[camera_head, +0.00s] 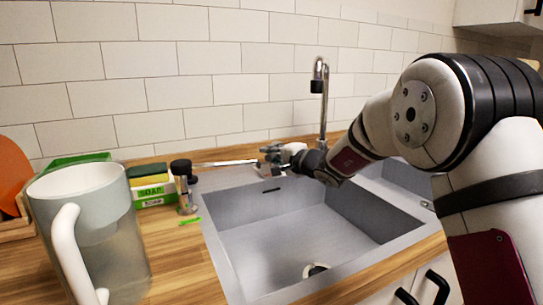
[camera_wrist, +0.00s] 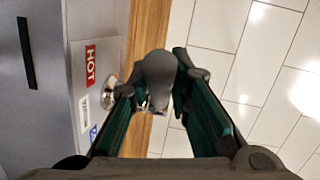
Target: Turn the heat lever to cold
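A grey rounded piece (camera_wrist: 157,75), which looks like the heat lever, shows between my fingertips in the wrist view. Its joint to the tap is hidden. A red HOT label (camera_wrist: 91,66) and a partly hidden blue label (camera_wrist: 93,133) sit on the sink rim beside a round metal base (camera_wrist: 109,93). My gripper (camera_wrist: 155,80) has its green-padded fingers apart around the grey piece; I cannot tell whether they touch it. In the head view my gripper (camera_head: 268,156) is at the sink's back edge, by a thin silver bar (camera_head: 230,162) pointing left.
The tall tap (camera_head: 321,90) stands behind my wrist. The sink (camera_head: 290,225) is empty. A soap box with sponge (camera_head: 150,185), a dark-capped bottle (camera_head: 183,183) and a large pitcher (camera_head: 95,235) stand left on the wooden counter. The tiled wall (camera_head: 180,90) is close behind.

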